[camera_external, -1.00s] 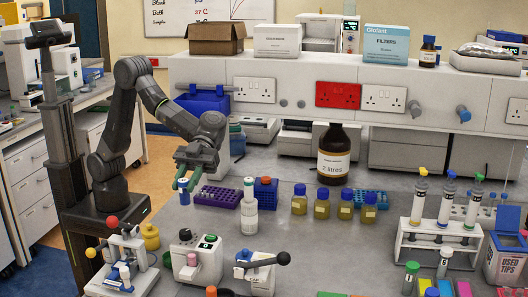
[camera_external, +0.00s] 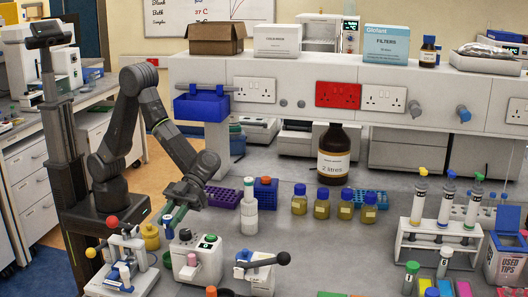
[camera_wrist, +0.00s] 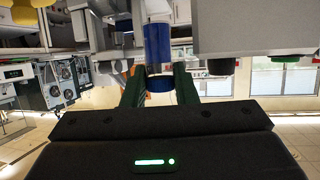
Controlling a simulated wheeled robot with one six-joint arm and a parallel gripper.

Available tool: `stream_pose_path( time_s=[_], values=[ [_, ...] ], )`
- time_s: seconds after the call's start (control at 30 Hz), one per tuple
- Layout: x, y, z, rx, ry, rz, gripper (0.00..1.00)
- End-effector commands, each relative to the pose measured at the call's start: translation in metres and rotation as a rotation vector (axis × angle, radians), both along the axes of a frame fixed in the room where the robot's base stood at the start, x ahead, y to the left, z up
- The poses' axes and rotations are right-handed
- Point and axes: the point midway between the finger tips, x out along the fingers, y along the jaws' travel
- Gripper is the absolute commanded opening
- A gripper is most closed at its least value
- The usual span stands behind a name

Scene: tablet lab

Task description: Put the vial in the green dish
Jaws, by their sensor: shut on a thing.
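In the wrist view the vial (camera_wrist: 158,45) is a blue cylinder between the two green fingers (camera_wrist: 160,88). Its far end is partly hidden.
A white device with red and yellow balls (camera_external: 125,258) stands below left of my gripper, and one with a black handle (camera_external: 258,265) to the right. A white bottle (camera_external: 250,210), a purple rack (camera_external: 222,197) and several amber bottles (camera_external: 322,205) stand further right.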

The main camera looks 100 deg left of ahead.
Motion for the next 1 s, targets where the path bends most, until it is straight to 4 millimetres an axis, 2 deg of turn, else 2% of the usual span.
stream_pose_path(
  time_s=[0.13, 0.57, 1.0],
  values=[
    [-0.001, 0.000, -0.027, 0.001, 0.006, -0.001, 0.04],
    [0.000, 0.000, -0.076, 0.001, 0.003, -0.001, 0.04],
    [0.000, 0.000, -0.083, 0.000, 0.000, 0.000, 0.04]
  ],
)
